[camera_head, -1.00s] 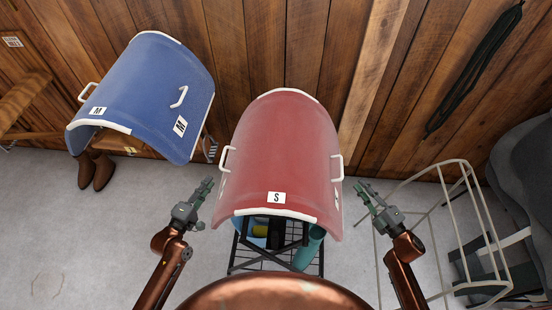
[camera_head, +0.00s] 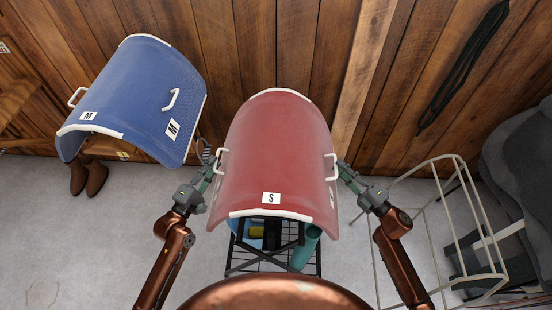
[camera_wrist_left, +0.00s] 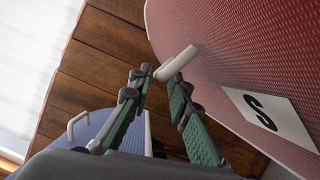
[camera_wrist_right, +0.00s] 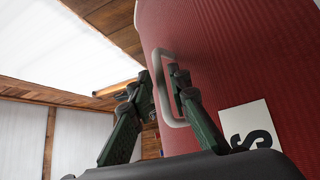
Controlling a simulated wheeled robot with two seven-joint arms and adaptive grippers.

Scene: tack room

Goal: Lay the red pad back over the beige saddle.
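The red pad (camera_head: 278,140), with white edges and an "S" label, is draped in an arch above a dark wire stand. Its left handle (camera_head: 221,162) is near the tips of my left gripper (camera_head: 208,172). In the left wrist view that gripper (camera_wrist_left: 158,78) is open, with the handle (camera_wrist_left: 176,62) at its fingertips. My right gripper (camera_head: 345,170) is at the right handle (camera_head: 332,167). In the right wrist view it (camera_wrist_right: 163,76) is open, its fingertips on either side of the handle bar (camera_wrist_right: 158,62).
A blue pad (camera_head: 135,95) marked "M" hangs on the left, close to my left gripper, with brown boots (camera_head: 95,178) below. The black wire stand (camera_head: 275,262) holds several items. A bare pale wire rack (camera_head: 440,230) stands right. Wooden wall is behind.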

